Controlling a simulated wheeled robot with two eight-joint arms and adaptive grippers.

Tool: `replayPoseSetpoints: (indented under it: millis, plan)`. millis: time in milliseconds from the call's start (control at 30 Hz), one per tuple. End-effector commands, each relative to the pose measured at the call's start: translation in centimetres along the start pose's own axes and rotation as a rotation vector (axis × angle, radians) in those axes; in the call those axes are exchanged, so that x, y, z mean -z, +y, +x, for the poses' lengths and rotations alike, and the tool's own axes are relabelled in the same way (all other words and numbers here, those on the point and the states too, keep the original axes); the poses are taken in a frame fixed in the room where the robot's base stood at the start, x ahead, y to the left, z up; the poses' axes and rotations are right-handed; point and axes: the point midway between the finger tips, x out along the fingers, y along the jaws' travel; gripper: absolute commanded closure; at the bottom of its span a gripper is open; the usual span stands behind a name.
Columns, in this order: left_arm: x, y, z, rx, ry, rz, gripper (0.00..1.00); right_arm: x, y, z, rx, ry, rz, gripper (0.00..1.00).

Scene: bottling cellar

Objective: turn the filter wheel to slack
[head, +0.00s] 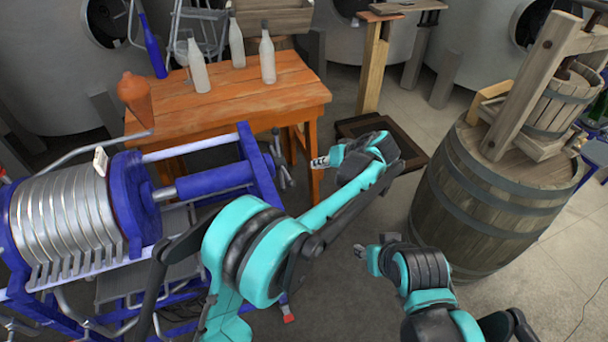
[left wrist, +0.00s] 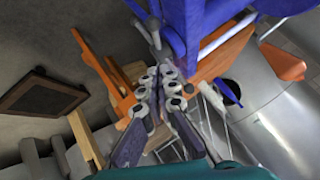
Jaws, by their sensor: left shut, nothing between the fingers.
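The blue filter press stands at the left with its stack of pale plates (head: 70,220). Its filter wheel (head: 281,160), a small grey hub with spoke handles, sits on the press's right end. It also shows in the left wrist view (left wrist: 154,28), at the top, just beyond the fingertips. My left gripper (head: 320,162) is to the right of the wheel, pointing at it, shut and empty, with a gap between them in the head view. Its fingers are together in the left wrist view (left wrist: 160,72). My right gripper (head: 361,252) is lower, away from the wheel; its finger opening is unclear.
An orange wooden table (head: 215,98) with several bottles stands behind the press. A dark-framed low stand (head: 408,150) is behind my left gripper. A barrel (head: 480,205) carrying a wooden press (head: 525,90) stands at the right. Bare floor lies between.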

Motion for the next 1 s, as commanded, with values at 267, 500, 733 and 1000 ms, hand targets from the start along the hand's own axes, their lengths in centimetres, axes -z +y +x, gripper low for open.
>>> replayPoseSetpoints:
  millis: [267,500,733,1000]
  plan:
    - [-0.2,0.0,6.0,0.000,-0.003,-0.004,1.00,-0.9,0.0,1.3,0.000,0.000,0.000,0.60]
    - [-1.2,0.1,10.2,-0.002,-0.002,-0.002,1.00,-1.6,0.0,2.3,0.000,0.000,0.000,0.60]
    - [-2.7,0.0,11.6,-0.002,-0.002,-0.002,1.00,-2.0,0.0,2.8,0.000,0.000,0.000,0.60]
    - [-2.9,0.0,11.7,-0.002,-0.002,-0.002,1.00,-2.0,0.0,2.8,0.000,0.000,0.000,0.60]
